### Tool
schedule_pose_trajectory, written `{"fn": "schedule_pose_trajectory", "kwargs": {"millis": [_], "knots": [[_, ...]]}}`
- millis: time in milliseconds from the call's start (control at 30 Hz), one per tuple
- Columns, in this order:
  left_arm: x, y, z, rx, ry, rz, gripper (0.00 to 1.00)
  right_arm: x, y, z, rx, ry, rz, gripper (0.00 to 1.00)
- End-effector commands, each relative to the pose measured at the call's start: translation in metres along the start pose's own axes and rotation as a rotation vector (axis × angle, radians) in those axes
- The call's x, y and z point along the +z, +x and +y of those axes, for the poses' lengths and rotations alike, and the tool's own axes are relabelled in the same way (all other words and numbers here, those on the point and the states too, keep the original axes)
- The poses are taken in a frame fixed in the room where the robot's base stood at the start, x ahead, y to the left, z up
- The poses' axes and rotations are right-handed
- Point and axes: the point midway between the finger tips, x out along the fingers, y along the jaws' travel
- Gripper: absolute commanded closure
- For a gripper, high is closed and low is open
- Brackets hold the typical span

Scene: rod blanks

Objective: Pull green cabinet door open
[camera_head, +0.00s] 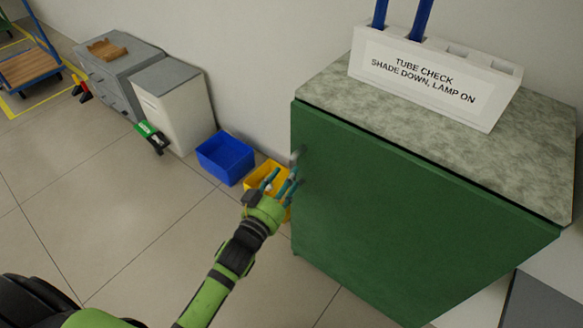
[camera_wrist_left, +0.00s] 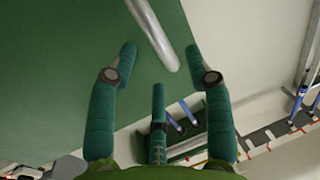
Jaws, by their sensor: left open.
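The green cabinet door (camera_head: 400,215) fills the front of the cabinet at the right of the head view and looks shut, in line with the worktop's edge. Its grey bar handle (camera_head: 298,155) is at the door's left edge, partly behind my fingers. My left gripper (camera_head: 284,177) is open beside the handle. In the left wrist view, the handle (camera_wrist_left: 153,33) runs down between the tips of my spread left gripper (camera_wrist_left: 161,60), with green door surface (camera_wrist_left: 60,80) behind to the left. I cannot tell whether any finger touches it. My right gripper is out of view.
A white holder (camera_head: 435,80) labelled "TUBE CHECK SHADE DOWN, LAMP ON" stands on the speckled worktop (camera_head: 340,95), with blue tubes in it. A yellow bin (camera_head: 255,178) and a blue bin (camera_head: 226,158) sit left of the cabinet.

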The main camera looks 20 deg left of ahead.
Motion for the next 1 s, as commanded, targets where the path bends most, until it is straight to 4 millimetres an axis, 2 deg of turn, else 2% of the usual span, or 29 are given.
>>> {"fn": "schedule_pose_trajectory", "kwargs": {"millis": [100, 300, 633, 667, 700, 767, 800, 1000], "knots": [[0.0, 0.021, 0.0, 0.0, 0.0, 0.002, 0.49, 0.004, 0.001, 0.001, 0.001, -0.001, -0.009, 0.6], [0.001, 0.043, 0.0, -0.001, -0.002, -0.001, 0.49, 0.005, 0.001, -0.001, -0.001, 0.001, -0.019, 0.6], [0.001, 0.048, 0.0, -0.001, -0.001, -0.003, 0.49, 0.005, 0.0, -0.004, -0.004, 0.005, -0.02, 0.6], [0.001, 0.048, 0.0, -0.001, -0.001, -0.003, 0.53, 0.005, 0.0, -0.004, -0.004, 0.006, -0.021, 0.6], [0.001, 0.048, 0.0, -0.001, -0.001, -0.003, 0.69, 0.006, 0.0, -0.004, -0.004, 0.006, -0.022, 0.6], [0.001, 0.048, 0.0, -0.001, -0.001, -0.003, 0.93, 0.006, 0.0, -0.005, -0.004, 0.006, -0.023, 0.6], [0.001, 0.048, 0.0, -0.001, -0.001, -0.003, 1.0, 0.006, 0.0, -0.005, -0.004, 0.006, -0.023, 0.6], [0.001, 0.047, 0.0, -0.002, -0.001, -0.003, 1.0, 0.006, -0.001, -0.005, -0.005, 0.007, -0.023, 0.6]]}}
